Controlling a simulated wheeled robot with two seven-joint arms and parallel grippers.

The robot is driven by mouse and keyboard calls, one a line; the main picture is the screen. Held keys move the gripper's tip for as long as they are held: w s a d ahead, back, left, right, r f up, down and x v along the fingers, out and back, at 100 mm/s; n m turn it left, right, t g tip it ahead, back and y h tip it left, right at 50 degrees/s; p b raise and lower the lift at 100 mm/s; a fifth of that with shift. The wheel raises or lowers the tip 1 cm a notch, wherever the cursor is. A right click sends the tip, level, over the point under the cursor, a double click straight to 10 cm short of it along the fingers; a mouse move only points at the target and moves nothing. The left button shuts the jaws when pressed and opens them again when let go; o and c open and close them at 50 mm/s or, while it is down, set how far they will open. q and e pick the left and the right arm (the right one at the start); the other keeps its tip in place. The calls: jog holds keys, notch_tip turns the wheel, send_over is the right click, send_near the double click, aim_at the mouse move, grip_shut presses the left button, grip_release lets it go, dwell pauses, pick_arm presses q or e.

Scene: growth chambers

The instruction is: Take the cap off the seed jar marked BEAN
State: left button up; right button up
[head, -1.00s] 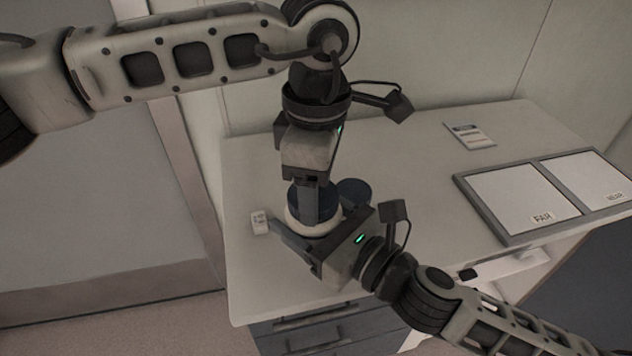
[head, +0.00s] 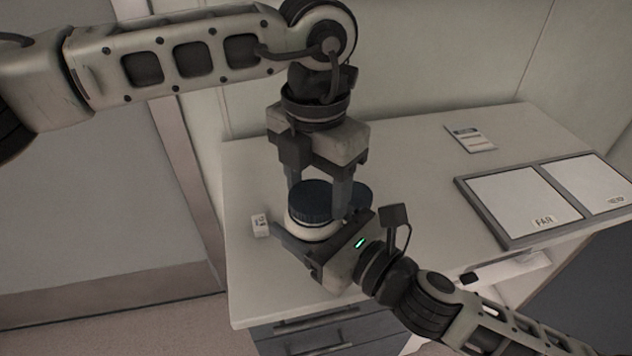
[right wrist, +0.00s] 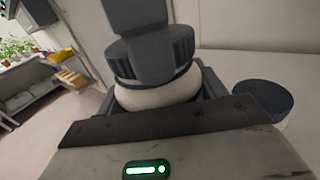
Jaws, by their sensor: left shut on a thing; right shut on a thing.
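A white jar (head: 306,232) with a dark blue ribbed cap (head: 311,197) stands near the left end of the worktop. Its marking is hidden, so I cannot read whether it says BEAN. My left gripper (head: 319,203) points down from above and is shut on the cap, a finger on either side. My right gripper (head: 318,236) comes in low from the right and is shut on the jar's white body. The right wrist view shows the cap (right wrist: 183,58) above the white body (right wrist: 155,97), with a left finger across its front. I cannot tell whether the cap is loose.
A second dark blue lid (head: 359,194) stands close behind the jar to the right. A small white tag (head: 260,225) is left of the jar. A grey tray (head: 462,196) with panels marked FAR and NEAR and a card (head: 470,138) lie right. The worktop's middle is clear.

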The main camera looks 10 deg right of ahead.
pick_arm(q)
jog(key=shift+w+r, duration=0.15)
jog(key=shift+r, duration=0.05)
pick_arm(e)
jog(key=shift+s+a, duration=0.15)
pick_arm(q)
jog(key=shift+r, duration=0.75)
pick_arm(e)
jog(key=shift+f, duration=0.1)
pick_arm(q)
jog(key=shift+r, duration=0.2)
